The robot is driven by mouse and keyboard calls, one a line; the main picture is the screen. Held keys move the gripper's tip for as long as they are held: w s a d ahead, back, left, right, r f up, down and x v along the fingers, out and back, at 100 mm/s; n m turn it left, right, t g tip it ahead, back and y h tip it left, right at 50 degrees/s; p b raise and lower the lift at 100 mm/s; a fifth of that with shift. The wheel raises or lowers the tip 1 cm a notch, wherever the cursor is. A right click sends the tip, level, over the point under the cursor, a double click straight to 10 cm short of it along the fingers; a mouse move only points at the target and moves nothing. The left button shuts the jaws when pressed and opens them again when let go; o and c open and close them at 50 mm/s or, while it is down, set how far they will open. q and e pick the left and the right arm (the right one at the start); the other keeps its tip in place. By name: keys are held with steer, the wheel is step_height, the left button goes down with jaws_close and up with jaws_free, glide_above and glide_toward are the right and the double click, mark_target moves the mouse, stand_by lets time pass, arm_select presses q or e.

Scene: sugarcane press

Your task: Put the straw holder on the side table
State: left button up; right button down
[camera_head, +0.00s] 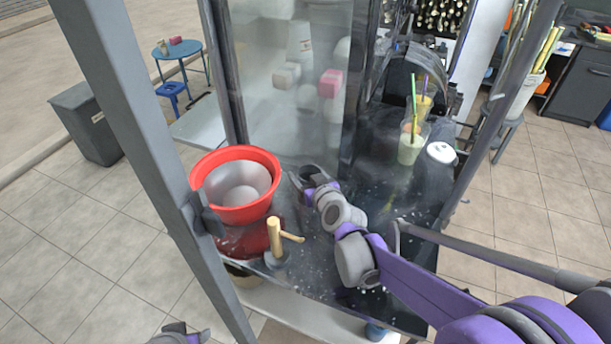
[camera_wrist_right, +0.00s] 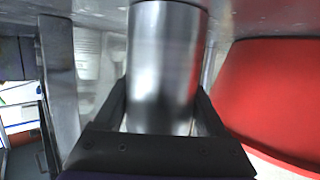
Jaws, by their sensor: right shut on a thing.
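My right gripper (camera_head: 303,182) reaches over the dark counter, just right of the red bowl. In the right wrist view the gripper (camera_wrist_right: 163,105) is shut on a shiny metal cylinder (camera_wrist_right: 165,55), which appears to be the straw holder. No straws show in it, and its far end is out of frame. In the head view the gripper mostly hides it. A round blue table (camera_head: 177,49), apparently the side table, stands far off at the upper left with small items on it. My left gripper (camera_head: 180,332) shows only partly at the bottom edge; its jaws are unclear.
The red bowl (camera_head: 266,160) also fills the wrist view's right side (camera_wrist_right: 275,95). A wooden-handled piece (camera_head: 274,237) stands near the counter's front. Drinks with straws (camera_head: 411,147) stand right. Grey frame posts (camera_head: 150,130) and a clear panel (camera_head: 290,85) border the counter (camera_head: 330,275). A blue stool (camera_head: 171,89) stands below the table.

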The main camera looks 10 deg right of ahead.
jaws_free()
steer(key=shift+r, duration=0.1)
steer(key=p+v, duration=0.1)
steer(key=v, duration=1)
steer(key=shift+r+p, duration=0.1)
steer(key=shift+p, duration=0.25)
steer(key=shift+s, duration=0.5)
